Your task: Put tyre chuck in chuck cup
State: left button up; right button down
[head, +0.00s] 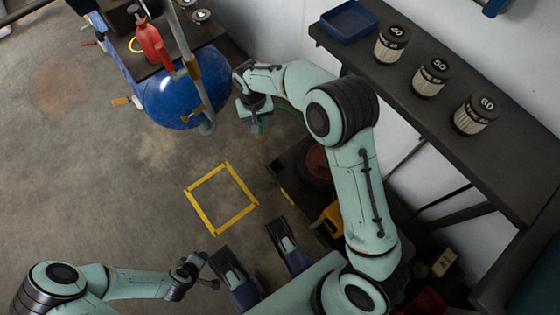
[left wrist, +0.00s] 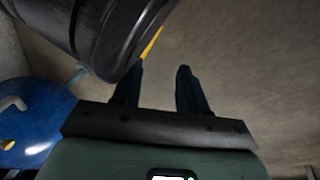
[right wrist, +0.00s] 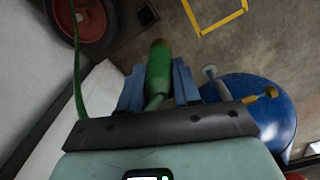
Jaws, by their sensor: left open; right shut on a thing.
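My right gripper (head: 259,126) is shut on the green tyre chuck (right wrist: 159,72), in front of the blue tank. In the right wrist view the chuck sits between the blue fingers (right wrist: 158,84), its brownish tip pointing away from the palm. A green hose (right wrist: 76,60) runs at the left of that view. My left gripper (head: 207,270) is open and empty at the lower left of the head view; its spread fingers show in the left wrist view (left wrist: 159,78). I cannot clearly identify the chuck cup. A grey pipe with a rounded end (head: 207,128) stands at the tank.
A yellow square (head: 190,209) marks clear floor. A dark shelf (head: 440,115) on the right bears several numbered canisters (head: 430,76) and a blue tray (head: 348,20). A wheel (right wrist: 92,22) lies near the wall.

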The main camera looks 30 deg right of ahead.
pick_arm(q)
jog(key=s+a+f+g+b, duration=0.1)
jog(key=s+f+g+b, duration=0.3)
jog(key=s, duration=0.8)
jog(key=shift+s+a+f+n+b, duration=0.15)
jog(key=shift+s+f+n+b, duration=0.2)
jog(key=shift+f+b, duration=1.3)
pick_arm(e)
jog(key=shift+s+d+f+m+p, duration=0.25)
jog(key=shift+d+f+m, duration=0.55)
jog(key=shift+f, duration=4.5)
jog(key=shift+s+d+f+m+p, duration=0.25)
jog(key=shift+d+f+m, duration=0.6)
jog(key=shift+f, duration=4.5)
jog(key=shift+s+d+f+m+p, duration=0.15)
jog(key=shift+s+d+f+m, duration=0.45)
jog(key=shift+f, duration=4.7)
pick_arm(q)
jog(key=shift+f, duration=0.65)
pick_arm(e)
jog(key=shift+w+d+f, duration=0.15)
jog(key=shift+w+d, duration=0.1)
jog(key=shift+d, duration=0.1)
jog(key=c, duration=0.8)
grip_release()
pick_arm(q)
jog(key=shift+w, duration=0.1)
